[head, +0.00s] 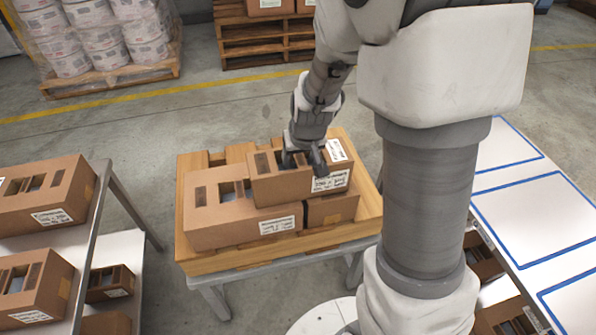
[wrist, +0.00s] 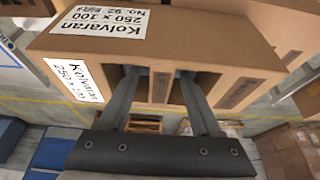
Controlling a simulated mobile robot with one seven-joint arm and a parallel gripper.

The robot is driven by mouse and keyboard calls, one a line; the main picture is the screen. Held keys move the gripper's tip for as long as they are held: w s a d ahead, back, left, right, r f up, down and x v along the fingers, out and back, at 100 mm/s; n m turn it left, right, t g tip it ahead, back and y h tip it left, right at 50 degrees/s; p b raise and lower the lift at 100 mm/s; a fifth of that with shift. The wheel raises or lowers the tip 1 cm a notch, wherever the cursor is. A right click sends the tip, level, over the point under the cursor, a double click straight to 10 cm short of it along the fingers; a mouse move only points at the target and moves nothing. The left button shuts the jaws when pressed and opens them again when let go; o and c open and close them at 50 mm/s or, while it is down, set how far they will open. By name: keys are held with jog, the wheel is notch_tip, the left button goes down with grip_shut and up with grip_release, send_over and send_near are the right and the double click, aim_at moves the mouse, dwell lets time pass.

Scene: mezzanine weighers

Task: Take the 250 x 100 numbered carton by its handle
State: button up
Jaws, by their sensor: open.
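The brown carton (head: 280,187) sits on top of other cartons in a wooden tray in the head view. In the wrist view the carton (wrist: 215,50) fills the upper part, with white labels (wrist: 104,22) reading "Kolvaran 250 x 100", the top one also "No. 92". Its handle is a narrow cardboard strip (wrist: 162,88) between two dark openings. My gripper (head: 304,163) is at the carton's top. In the wrist view the fingers of my gripper (wrist: 161,75) are apart, one on each side of the strip, their tips inside the openings. Contact with the strip cannot be told.
The wooden tray (head: 225,265) stands on a metal table (head: 212,295). A larger carton (head: 215,228) lies beside and below, and another (head: 332,208) below right. More cartons (head: 45,195) stand on a left table. A blue-marked surface (head: 535,215) is clear at right.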

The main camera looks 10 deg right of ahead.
grip_shut()
dwell(1.4)
